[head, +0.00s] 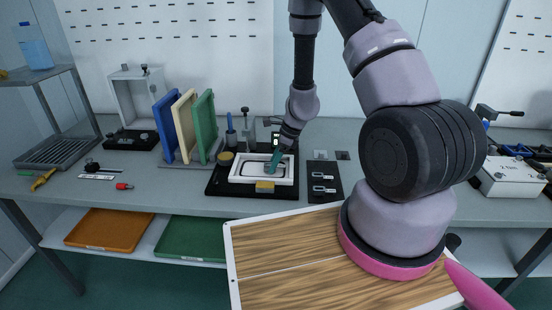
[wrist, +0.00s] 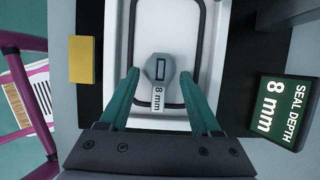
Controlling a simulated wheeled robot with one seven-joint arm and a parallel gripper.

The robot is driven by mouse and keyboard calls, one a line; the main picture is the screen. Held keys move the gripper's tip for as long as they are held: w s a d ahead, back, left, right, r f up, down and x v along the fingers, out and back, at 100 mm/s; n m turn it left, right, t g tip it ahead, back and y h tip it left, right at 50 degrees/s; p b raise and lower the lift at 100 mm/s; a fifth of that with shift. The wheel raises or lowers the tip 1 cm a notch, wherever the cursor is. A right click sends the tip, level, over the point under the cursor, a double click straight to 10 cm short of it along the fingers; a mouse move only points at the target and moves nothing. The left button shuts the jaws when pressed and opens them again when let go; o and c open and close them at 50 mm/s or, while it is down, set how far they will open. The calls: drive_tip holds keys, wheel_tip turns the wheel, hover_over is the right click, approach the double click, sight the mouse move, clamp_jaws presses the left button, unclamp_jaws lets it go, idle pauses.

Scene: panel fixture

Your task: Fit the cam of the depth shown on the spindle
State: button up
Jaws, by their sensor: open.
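A grey cam (wrist: 159,70) with a dark rectangular slot and an "8 mm" tag lies over the white panel frame (wrist: 203,15), inside its black seal loop. My gripper (wrist: 160,72) is open, its teal fingers on either side of the cam with a gap at each side. Whether a spindle sits in the slot cannot be told. A display (wrist: 283,109) reads "SEAL DEPTH 8 mm". In the head view my gripper (head: 273,163) is low over the white panel (head: 240,178) and hides the cam. Two tagged cams (head: 323,176) (head: 323,189) lie on a black board (head: 334,194).
Yellow blocks (head: 265,186) (wrist: 84,59) flank the panel. Blue, cream and green upright panels (head: 205,128) stand to its left. A red-handled tool (head: 124,186) lies on the bench's left. A wood-topped surface (head: 285,265) is in front.

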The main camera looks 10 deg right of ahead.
drive_tip(key=v, duration=1)
drive_tip(key=shift+d+r, duration=0.15)
drive_tip(key=shift+r, duration=0.15)
drive_tip(key=s+a+r+n+t, duration=0.1)
drive_tip(key=s+r+n, duration=0.25)
drive_tip(key=r, duration=0.75)
drive_tip(key=s+a+r+n+t, duration=0.15)
drive_tip(key=r+n, duration=0.35)
drive_tip(key=r, duration=0.6)
drive_tip(key=s+d+r+n+t+h, duration=0.2)
drive_tip(key=s+r+n, duration=0.7)
drive_tip(key=s+r, duration=0.5)
drive_tip(key=shift+s+d+t, duration=0.65)
drive_tip(key=shift+s+d, duration=0.45)
drive_tip(key=shift+d, duration=0.1)
drive_tip(key=shift+r, duration=0.1)
